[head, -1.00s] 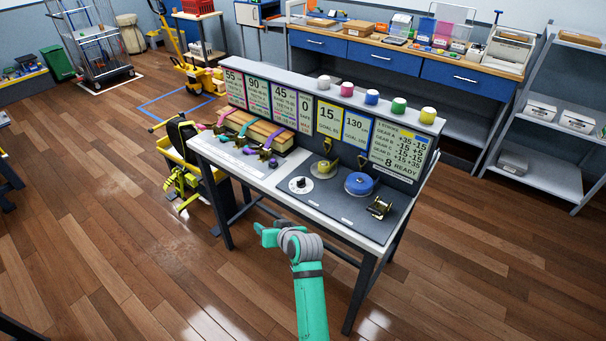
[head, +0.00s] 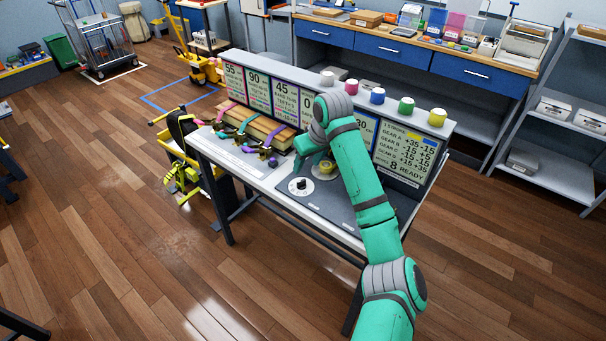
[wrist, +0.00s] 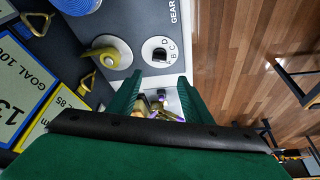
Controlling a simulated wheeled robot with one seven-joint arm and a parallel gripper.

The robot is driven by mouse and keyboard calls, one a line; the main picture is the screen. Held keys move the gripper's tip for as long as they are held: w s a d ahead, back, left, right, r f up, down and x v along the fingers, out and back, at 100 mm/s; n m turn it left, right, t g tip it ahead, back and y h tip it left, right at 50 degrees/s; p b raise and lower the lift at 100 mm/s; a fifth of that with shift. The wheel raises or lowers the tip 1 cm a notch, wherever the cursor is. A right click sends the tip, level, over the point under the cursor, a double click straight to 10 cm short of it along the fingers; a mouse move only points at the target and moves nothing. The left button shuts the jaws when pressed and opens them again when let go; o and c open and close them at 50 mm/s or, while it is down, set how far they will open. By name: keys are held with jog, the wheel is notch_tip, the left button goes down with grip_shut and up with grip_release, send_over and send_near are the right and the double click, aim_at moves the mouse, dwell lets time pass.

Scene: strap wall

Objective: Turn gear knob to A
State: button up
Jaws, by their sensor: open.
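The gear knob (head: 300,186) is a small black knob on a round white dial, on the dark panel of the bench. In the wrist view the dial (wrist: 160,51) shows letters beside the knob, B, C and D among them; which letter it points at is too small to tell. My gripper (head: 301,150) is above the bench, behind the dial in the head view and partly hidden by my arm. In the wrist view my gripper (wrist: 160,84) has its green fingers apart, with nothing held between them. The dial lies just beyond the fingertips, not touched.
A yellow knob (wrist: 105,50) on a pale disc stands beside the gear dial. Coloured straps (head: 243,128) with buckles lie over a wooden block at the left. An upright sign board (head: 258,88) with coloured caps runs behind. My arm hides the blue spool.

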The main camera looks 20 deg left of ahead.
aim_at(302, 181)
jog(key=x, duration=0.9)
jog(key=shift+s+d+f, duration=0.1)
jog(key=shift+d+f, duration=0.05)
jog(key=shift+d, duration=0.1)
jog(key=shift+w+a+f, duration=0.2)
jog(key=shift+a+f, duration=0.05)
jog(key=shift+f, duration=0.35)
jog(key=shift+c, duration=0.3)
jog(key=c, duration=1)
